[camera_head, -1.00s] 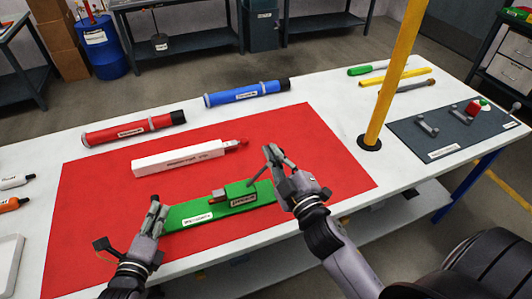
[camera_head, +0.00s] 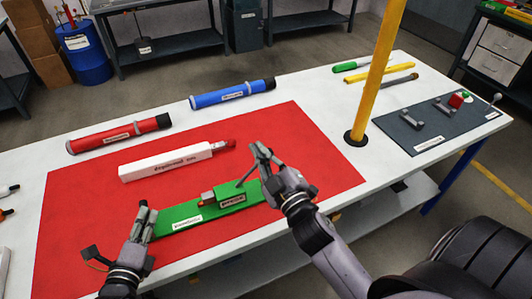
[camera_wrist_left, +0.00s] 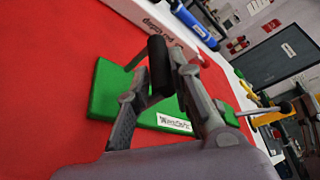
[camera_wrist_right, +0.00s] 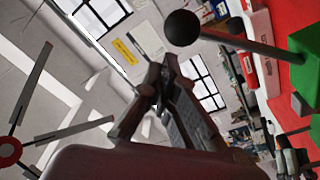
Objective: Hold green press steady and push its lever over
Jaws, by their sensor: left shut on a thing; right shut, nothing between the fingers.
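The green press (camera_head: 172,214) lies on the red mat (camera_head: 95,190), its long base running left to right. My left gripper (camera_head: 146,214) is shut at its left end, around a dark upright handle (camera_wrist_left: 160,65) in the left wrist view. A thin grey lever (camera_head: 246,174) rises, tilted to the right, from the green block on the press. In the right wrist view the lever rod (camera_wrist_right: 240,40) ends in a black ball (camera_wrist_right: 182,27). My right gripper (camera_head: 262,154) is shut and empty by the lever's upper end. Whether it touches the lever is unclear.
A white box (camera_head: 165,164) with a red tip lies behind the press. Red (camera_head: 118,133) and blue (camera_head: 232,94) tubes lie at the table's back. A yellow post (camera_head: 378,75) stands to the right, near a dark board (camera_head: 430,130) with fittings. The mat's right part is clear.

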